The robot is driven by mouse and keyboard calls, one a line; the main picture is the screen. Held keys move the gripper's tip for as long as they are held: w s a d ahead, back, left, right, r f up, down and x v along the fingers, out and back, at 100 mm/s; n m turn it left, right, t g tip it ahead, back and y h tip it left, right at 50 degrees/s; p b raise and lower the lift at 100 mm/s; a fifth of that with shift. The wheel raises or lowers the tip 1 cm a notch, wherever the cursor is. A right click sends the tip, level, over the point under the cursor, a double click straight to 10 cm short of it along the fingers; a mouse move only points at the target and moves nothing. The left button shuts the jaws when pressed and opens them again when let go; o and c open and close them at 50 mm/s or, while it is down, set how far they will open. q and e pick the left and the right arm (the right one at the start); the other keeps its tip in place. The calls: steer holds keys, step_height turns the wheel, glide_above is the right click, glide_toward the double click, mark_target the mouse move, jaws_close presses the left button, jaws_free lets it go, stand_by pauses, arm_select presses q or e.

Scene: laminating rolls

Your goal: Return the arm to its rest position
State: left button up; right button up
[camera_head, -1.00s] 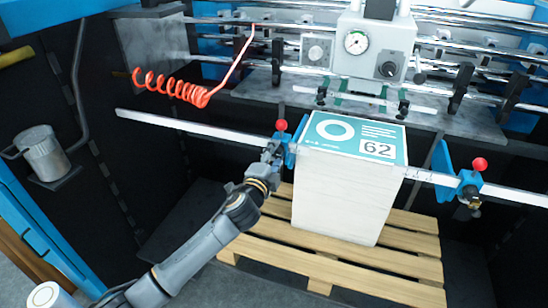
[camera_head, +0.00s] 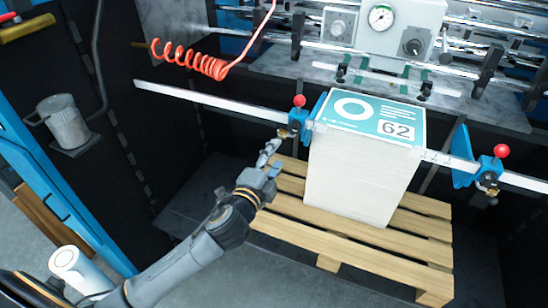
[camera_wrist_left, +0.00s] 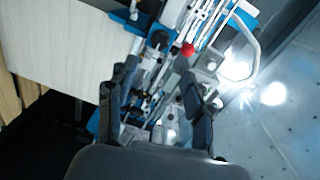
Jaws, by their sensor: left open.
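My left gripper (camera_head: 271,160) is in the head view, at the end of my arm that comes in from the lower left. It is in front of the pallet and below the left blue clamp (camera_head: 299,122) with its red knob, apart from it. In the left wrist view its two dark fingers (camera_wrist_left: 158,110) stand apart with nothing held between them. My right gripper is not in view.
A tall white stack (camera_head: 355,180) with a teal label marked 62 stands on a wooden pallet (camera_head: 340,245). A metal rail (camera_head: 215,101) crosses in front of the machine, with a right clamp (camera_head: 490,172). A red coiled hose (camera_head: 195,60) hangs above. A metal mug (camera_head: 66,123) is at left.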

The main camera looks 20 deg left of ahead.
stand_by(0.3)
arm_select(q)
steer(key=s+a+f+n+g+y+b, duration=0.1)
steer(key=a+f+n+g, duration=0.1)
steer(key=f, duration=1.1)
steer(key=s+a+f+n+g+b, duration=0.1)
steer(key=a+f+n+g+b, duration=0.15)
steer(key=f, duration=0.95)
steer(key=s+a+f+n+g+b, duration=0.15)
steer(key=s+f, duration=0.25)
steer(key=f, duration=0.5)
steer(key=s+d+f+n+g, duration=0.15)
steer(key=s+f, duration=0.25)
steer(key=f, duration=0.4)
steer(key=s+a+f+n+g+b, duration=0.1)
steer(key=s+f+n+g+b, duration=0.3)
steer(key=s+f, duration=1.4)
steer(key=s+d+f+n+g, duration=0.1)
steer(key=s+f, duration=0.3)
steer(key=s, duration=0.6)
steer(key=s+d+f+n+g, duration=0.1)
steer(key=s+f+g, duration=0.3)
steer(key=s, duration=0.6)
steer(key=shift+f+n, duration=0.3)
steer(key=shift+n, duration=0.15)
steer(key=shift+w, duration=0.1)
